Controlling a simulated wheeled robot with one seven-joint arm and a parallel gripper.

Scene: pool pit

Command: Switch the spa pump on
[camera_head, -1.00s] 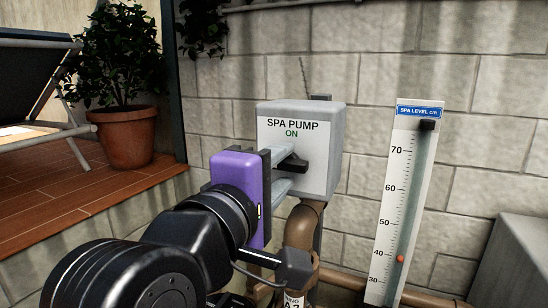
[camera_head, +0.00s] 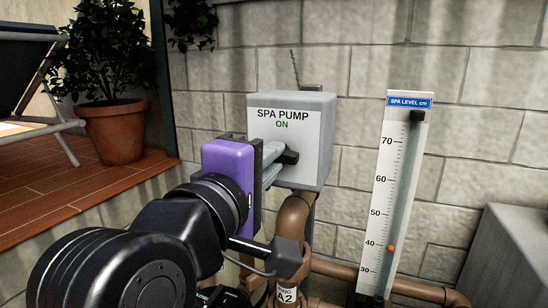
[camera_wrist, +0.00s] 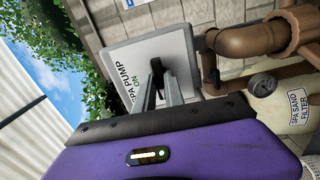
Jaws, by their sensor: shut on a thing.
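The spa pump switch box (camera_head: 318,130) is a grey box with a pale front, labelled SPA PUMP with a green ON below. Its black handle (camera_head: 291,157) sticks out from the front. The purple-bodied gripper (camera_head: 279,160) reaches it from the left, with its grey fingers shut on the handle. In the wrist view, the fingers of my gripper (camera_wrist: 158,82) meet the black handle (camera_wrist: 156,66) on the box front (camera_wrist: 181,50). The fingers partly cover the handle, so its exact angle is hard to tell.
A spa level gauge (camera_head: 396,180) stands to the right, its red marker near 40. Brown pipes (camera_head: 294,218) run below the box, and a sand filter (camera_wrist: 285,108) shows in the wrist view. A potted plant (camera_head: 115,130) and lounger are at left. A stone wall (camera_head: 475,120) stands behind.

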